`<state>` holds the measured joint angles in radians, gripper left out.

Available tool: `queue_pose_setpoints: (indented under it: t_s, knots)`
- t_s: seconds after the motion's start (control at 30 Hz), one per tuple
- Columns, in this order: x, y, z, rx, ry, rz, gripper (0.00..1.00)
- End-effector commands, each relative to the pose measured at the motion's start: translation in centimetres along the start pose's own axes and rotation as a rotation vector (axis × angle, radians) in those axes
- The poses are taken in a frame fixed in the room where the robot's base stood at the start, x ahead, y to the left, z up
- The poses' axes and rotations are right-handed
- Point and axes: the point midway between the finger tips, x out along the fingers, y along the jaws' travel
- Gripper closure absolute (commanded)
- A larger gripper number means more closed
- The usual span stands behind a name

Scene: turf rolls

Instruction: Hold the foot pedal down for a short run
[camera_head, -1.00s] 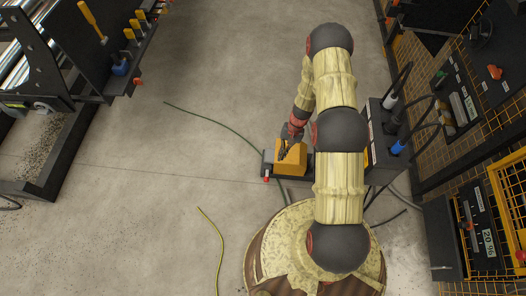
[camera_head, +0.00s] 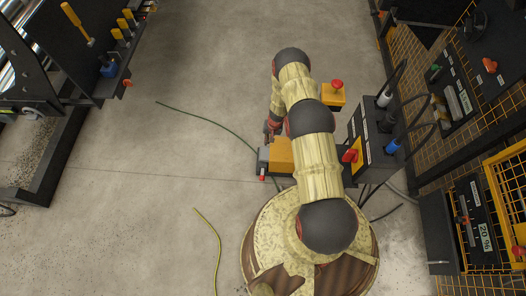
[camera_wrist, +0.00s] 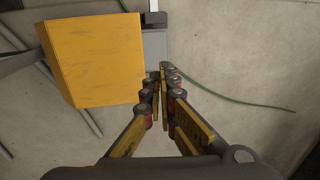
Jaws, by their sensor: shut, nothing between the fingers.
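The foot pedal unit has a yellow hood (camera_head: 281,152) and a grey part (camera_head: 263,158) at its left end. It sits low on the floor, left of my arm. In the wrist view the yellow hood (camera_wrist: 95,60) is at upper left, with the grey part (camera_wrist: 155,45) at its right edge. My gripper (camera_head: 269,134) is just above the pedal unit in the head picture. In the wrist view my gripper (camera_wrist: 160,76) has its fingertips together, empty, pointing at the grey part's near end. I cannot tell whether they touch it or whether the pedal is pressed.
A dark control box (camera_head: 372,145) with cables stands to the right. A yellow box with a red button (camera_head: 336,85) is behind my arm. A green cable (camera_head: 207,124) and a yellow-green cable (camera_head: 214,240) lie on the floor. Open floor is at left.

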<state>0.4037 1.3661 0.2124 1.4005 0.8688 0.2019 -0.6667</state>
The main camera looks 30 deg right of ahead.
Motion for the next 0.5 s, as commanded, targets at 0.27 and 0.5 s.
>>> queue_pose_setpoints:
  t_s: [0.27,0.5]
  knots:
    - [0.8,0.0,0.1,0.0,-0.002,0.0,1.0]
    - [4.9,0.1,0.2,0.0,-0.004,0.0,1.0]
